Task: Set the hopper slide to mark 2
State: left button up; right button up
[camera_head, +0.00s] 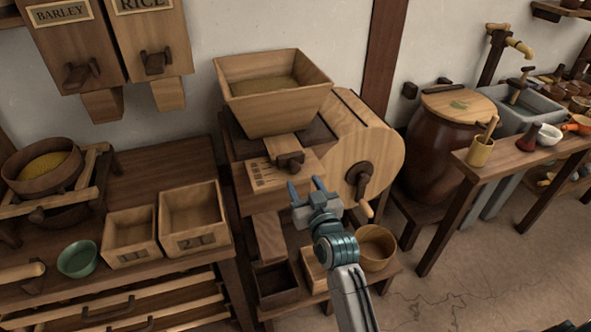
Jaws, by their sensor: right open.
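The wooden hopper (265,118) of the mill holds grain and sits on top of the mill body. Below it the hopper slide (283,145) shows as a light wooden piece with a dark knob (290,161) at its front. A pale plate with dark marks (259,177) lies left of the knob; its numbers are too small to read. My right gripper (305,185) is open and empty, just below and in front of the knob in the picture. Whether it touches the knob I cannot tell. My left gripper is not in view.
A crank wheel (371,151) with a handle stands right of the hopper. Boxes and a round wooden tub (376,240) stand below. Two wooden boxes and a green bowl (78,259) are on the left table. A large barrel (437,152) stands at right.

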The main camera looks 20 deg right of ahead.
aim_at(296, 170)
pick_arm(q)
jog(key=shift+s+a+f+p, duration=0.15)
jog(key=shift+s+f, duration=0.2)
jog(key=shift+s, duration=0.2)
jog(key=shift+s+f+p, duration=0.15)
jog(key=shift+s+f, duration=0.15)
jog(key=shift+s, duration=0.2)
pick_arm(e)
jog(key=w, duration=0.6)
jog(key=shift+a, duration=0.1)
